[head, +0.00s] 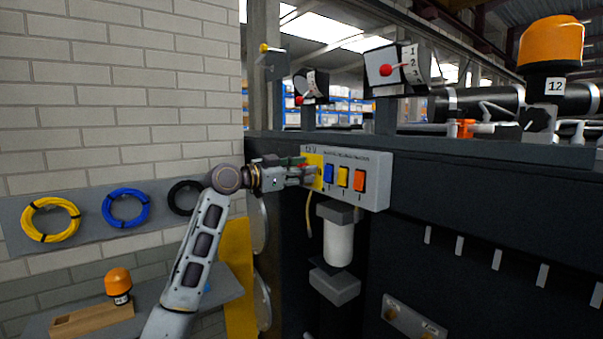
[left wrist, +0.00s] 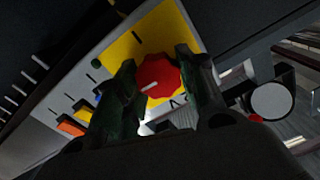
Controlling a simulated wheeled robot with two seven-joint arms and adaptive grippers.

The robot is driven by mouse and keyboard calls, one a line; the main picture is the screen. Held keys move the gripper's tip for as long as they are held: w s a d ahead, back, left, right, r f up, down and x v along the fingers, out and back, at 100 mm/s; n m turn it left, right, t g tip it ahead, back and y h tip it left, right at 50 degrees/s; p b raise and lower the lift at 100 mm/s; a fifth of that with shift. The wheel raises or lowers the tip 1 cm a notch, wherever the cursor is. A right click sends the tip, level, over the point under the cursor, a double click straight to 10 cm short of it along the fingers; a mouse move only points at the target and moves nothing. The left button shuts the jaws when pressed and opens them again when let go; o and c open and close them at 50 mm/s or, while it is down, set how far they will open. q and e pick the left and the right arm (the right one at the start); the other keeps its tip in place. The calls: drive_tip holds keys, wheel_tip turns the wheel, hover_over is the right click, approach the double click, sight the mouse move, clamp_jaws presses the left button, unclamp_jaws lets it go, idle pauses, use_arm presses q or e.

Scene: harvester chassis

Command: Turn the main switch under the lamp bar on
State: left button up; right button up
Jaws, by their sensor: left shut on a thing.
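The main switch is a red rotary knob (left wrist: 160,72) with a white pointer mark, on a yellow plate (left wrist: 128,48). In the left wrist view the mark points to the lower left of the picture. My left gripper (head: 301,172) is at the left end of the grey switch panel (head: 376,164) in the head view, largely covering the knob. In the left wrist view its two dark fingers (left wrist: 157,66) are on either side of the knob, shut on it. My right gripper is not in view.
Blue (head: 328,174), yellow (head: 343,177) and orange (head: 359,181) rectangles sit on the panel right of the knob. A white cylinder (head: 339,243) hangs below. Red-knobbed levers (head: 386,70) stand above. An orange beacon (head: 551,43) is at top right.

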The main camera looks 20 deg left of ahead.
use_arm(q)
drive_tip(key=m+b, duration=0.3)
drive_tip(key=m, duration=0.1)
drive_tip(key=shift+f, duration=0.15)
drive_tip(key=m+b, duration=0.1)
drive_tip(key=m, duration=0.2)
drive_tip(key=shift+s, duration=0.1)
drive_tip(key=m+b, duration=0.1)
drive_tip(key=m, duration=0.4)
drive_tip(key=shift+d+f, duration=0.1)
drive_tip(key=m, duration=0.5)
drive_tip(key=shift+f, duration=0.15)
drive_tip(key=shift+m, duration=0.3)
drive_tip(key=o, duration=1)
drive_tip(key=shift+v, duration=6)
